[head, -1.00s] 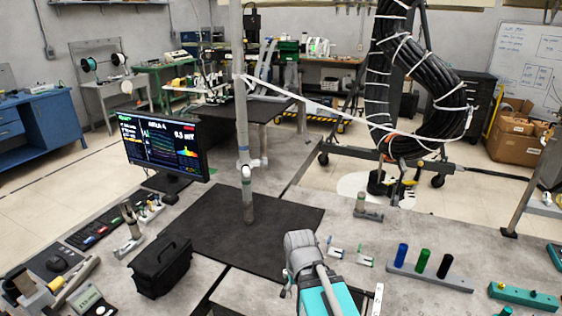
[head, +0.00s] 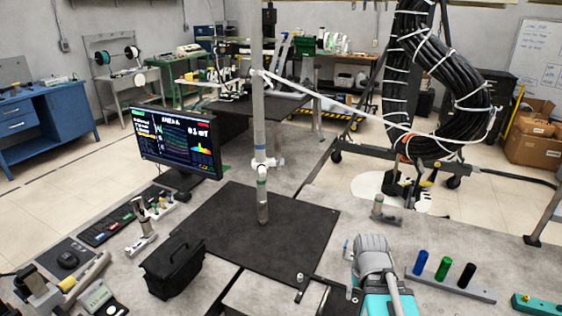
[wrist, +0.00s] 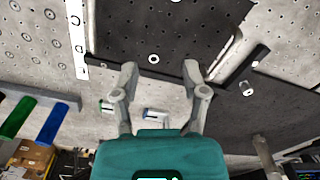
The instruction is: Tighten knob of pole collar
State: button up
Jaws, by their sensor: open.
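The pole (head: 258,115) stands upright on the dark mat in the middle of the head view. A white pole collar (head: 262,164) with a small side knob (head: 279,161) sits low on it. A second fitting higher up meets a long white rod (head: 330,101) that runs toward the cable coil. My gripper (head: 372,248) is right of the pole and nearer the camera, apart from the collar; its fingers are not clear there. In the wrist view my gripper (wrist: 160,76) is open and empty, above the bench top. The pole collar cannot be made out in the wrist view.
A monitor (head: 178,140) stands left of the pole, and a black case (head: 173,266) is in front. A rack with blue, green and black cylinders (head: 451,287) lies right of my gripper. The cable coil (head: 440,75) hangs behind. The dark mat (head: 215,240) is mostly clear.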

jog(key=shift+w+d, duration=0.1)
jog(key=o, duration=0.3)
jog(key=shift+o, duration=0.3)
jog(key=shift+w, duration=0.35)
jog(key=w+a+r+n+g+y, duration=0.1)
jog(key=w+a+r+n+y, duration=0.2)
jog(key=w, duration=0.5)
jog(key=w+a+r+n+y, duration=0.1)
jog(key=w+a+n+y, duration=0.25)
jog(key=w, duration=0.45)
jog(key=w+a+r+n+g+y, duration=0.1)
jog(key=w+a+r+n+y, duration=0.2)
jog(key=w, duration=0.5)
jog(key=w+r+n+g+y, duration=0.1)
jog(key=w+r+n+y, duration=0.1)
jog(key=w+r+n, duration=0.2)
jog(key=w+a+r+n+y, duration=0.1)
jog(key=w+r+n+y, duration=0.2)
jog(key=w, duration=0.6)
jog(key=w+a+r+n+g+y, duration=0.1)
jog(key=w+r+n+y, duration=0.2)
jog(key=w+n, duration=0.3)
jog(key=shift+w+a+r+g, duration=0.3)
jog(key=shift+w+r, duration=0.45)
jog(key=shift+r, duration=0.15)
